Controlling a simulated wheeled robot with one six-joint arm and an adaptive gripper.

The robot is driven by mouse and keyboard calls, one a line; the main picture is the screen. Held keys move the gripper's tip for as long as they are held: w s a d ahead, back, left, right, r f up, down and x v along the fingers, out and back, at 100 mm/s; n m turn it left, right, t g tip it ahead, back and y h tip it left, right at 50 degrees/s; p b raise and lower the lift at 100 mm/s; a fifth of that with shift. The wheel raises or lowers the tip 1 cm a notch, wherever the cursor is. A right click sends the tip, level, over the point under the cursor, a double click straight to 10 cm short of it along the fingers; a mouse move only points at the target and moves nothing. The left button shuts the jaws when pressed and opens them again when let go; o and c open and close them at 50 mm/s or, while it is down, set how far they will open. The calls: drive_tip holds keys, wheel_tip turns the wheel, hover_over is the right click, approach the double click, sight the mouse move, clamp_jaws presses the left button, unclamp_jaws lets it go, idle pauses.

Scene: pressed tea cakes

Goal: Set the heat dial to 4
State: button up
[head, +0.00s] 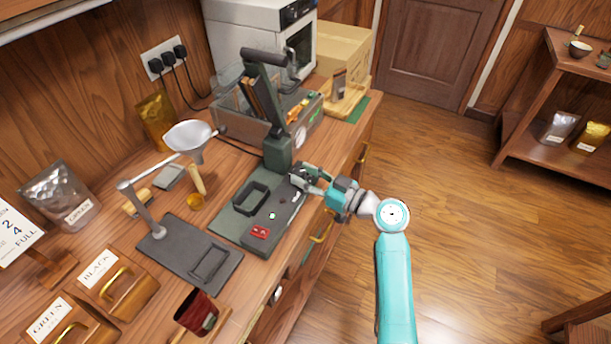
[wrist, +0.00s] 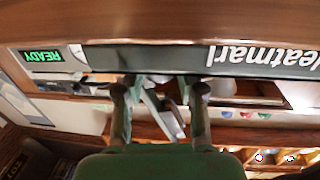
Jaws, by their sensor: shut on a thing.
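The dark green press (head: 277,153) stands on the wooden counter, with its lever arm raised at the back. Its base (head: 228,222) carries a black rectangular frame, a red switch (head: 260,232) and a small green light (head: 272,215). My gripper (head: 304,179) is at the right side of the press, shut on the heat dial. The dial is mostly hidden by the fingers, and its number cannot be read. In the wrist view the fingers (wrist: 158,92) reach to the dark panel edge, beside upside-down lettering and a lit green READY display (wrist: 42,55).
A grey stand (head: 190,250) with a funnel (head: 190,138) is left of the press. A dark red cup (head: 196,312) is near the front edge. Behind are a wooden stand (head: 345,98), a cardboard box (head: 340,50) and a white oven (head: 250,30). The floor right of the counter is open.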

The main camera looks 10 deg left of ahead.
drive_tip(key=shift+f, duration=0.1)
idle(0.4)
drive_tip(key=o, duration=1.1)
drive_tip(key=v, duration=1.2)
drive_tip(key=shift+d, duration=0.1)
drive_tip(key=shift+w, duration=0.1)
drive_tip(key=shift+f, duration=0.1)
